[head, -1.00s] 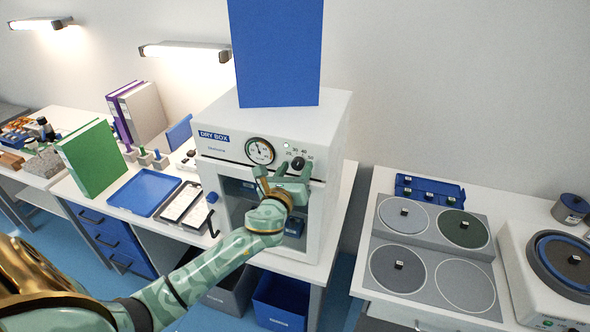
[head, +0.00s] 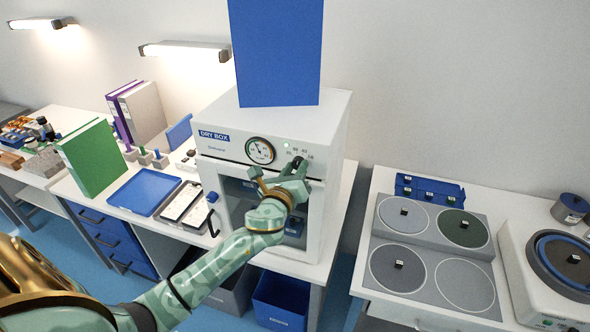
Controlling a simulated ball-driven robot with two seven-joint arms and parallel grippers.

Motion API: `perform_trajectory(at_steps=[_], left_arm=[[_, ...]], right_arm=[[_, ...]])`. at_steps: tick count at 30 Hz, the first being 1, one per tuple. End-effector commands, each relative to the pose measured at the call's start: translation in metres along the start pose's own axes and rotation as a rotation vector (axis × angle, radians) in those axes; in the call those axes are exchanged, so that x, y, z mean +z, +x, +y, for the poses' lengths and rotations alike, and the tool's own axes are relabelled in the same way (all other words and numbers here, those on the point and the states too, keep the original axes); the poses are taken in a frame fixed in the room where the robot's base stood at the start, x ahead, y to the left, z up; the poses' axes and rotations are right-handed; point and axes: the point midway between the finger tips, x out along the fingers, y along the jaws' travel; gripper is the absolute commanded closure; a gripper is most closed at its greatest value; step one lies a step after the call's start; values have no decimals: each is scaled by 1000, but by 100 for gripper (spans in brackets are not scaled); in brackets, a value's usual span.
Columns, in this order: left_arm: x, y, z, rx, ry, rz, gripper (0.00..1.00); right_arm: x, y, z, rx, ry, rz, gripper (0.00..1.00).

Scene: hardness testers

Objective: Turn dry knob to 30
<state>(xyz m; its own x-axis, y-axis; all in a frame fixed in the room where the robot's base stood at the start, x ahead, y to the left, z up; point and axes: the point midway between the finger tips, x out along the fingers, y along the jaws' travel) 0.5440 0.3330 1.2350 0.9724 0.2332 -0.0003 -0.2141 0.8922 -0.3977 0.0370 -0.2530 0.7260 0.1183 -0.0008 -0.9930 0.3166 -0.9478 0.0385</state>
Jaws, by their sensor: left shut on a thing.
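The white dry box (head: 218,172) stands on the bench, with a round dial gauge (head: 261,151) and a small green light on its front panel. The dry knob (head: 297,161) is a dark knob right of the gauge, with small numbers around it, too small to read surely. My left gripper (head: 297,168) is at the knob, shut on it, and its fingers cover much of it. I cannot tell which number the knob points to. My right gripper does not show.
A blue binder (head: 277,50) stands on top of the dry box. A blue tray (head: 145,191) and a green binder (head: 91,158) are on the bench to the left. Grey round plates (head: 398,269) and a blue bin (head: 430,190) are on the right bench.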

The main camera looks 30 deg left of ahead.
Motion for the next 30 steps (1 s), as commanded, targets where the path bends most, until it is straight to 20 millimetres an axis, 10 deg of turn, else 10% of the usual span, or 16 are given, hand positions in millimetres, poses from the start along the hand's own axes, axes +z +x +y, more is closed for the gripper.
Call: perform_trajectory(at_steps=[30], left_arm=[[0, 0, 0, 1, -529, 0, 94]], right_arm=[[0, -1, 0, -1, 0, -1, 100]])
